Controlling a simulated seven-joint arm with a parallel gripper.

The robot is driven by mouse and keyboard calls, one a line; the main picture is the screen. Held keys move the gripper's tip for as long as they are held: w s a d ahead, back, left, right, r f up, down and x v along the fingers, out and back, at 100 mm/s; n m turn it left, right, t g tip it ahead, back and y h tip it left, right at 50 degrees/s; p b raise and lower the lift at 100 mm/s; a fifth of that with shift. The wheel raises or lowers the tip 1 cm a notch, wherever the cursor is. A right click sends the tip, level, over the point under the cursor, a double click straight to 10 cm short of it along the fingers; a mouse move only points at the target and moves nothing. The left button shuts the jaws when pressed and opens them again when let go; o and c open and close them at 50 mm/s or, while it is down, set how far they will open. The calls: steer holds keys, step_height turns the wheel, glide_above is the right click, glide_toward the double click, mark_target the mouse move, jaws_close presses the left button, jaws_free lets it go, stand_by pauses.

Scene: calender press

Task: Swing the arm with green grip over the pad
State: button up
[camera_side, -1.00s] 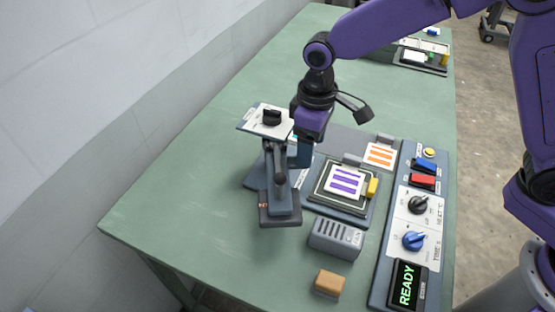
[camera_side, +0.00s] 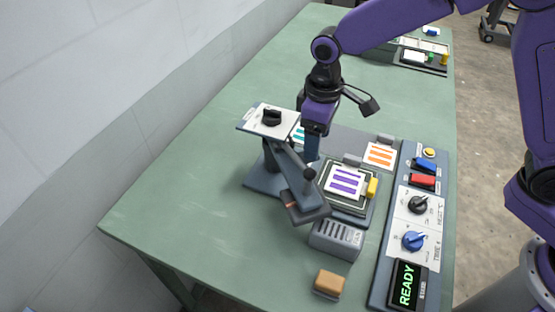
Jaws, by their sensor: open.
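The press's swing arm (camera_side: 292,165) reaches from its post down and to the right, ending in a dark heated-looking block (camera_side: 308,209). A dark upright knob (camera_side: 309,175) stands near its end; no green grip can be made out. The pad (camera_side: 351,208) lies just right of the block, with a purple-striped card (camera_side: 345,181) on it. The block is at the pad's left front corner, not over its middle. My gripper (camera_side: 311,158) is open, pointing down behind the swing arm near the knob. Its fingertips are partly hidden, and I cannot tell whether they touch the arm.
A white plate with a black knob (camera_side: 271,118) tops the press post. An orange-striped card (camera_side: 380,155) lies behind the pad. A grey slotted box (camera_side: 336,240) and an orange block (camera_side: 328,283) stand in front. The control panel (camera_side: 379,279), showing READY, is at right. The table's left is clear.

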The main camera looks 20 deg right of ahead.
steer(key=shift+w+d, duration=0.4)
steer(key=shift+d, duration=0.05)
stand_by(0.3)
steer(key=shift+w+d, duration=0.35)
steer(key=shift+w, duration=0.15)
steer(key=shift+w+d, duration=0.1)
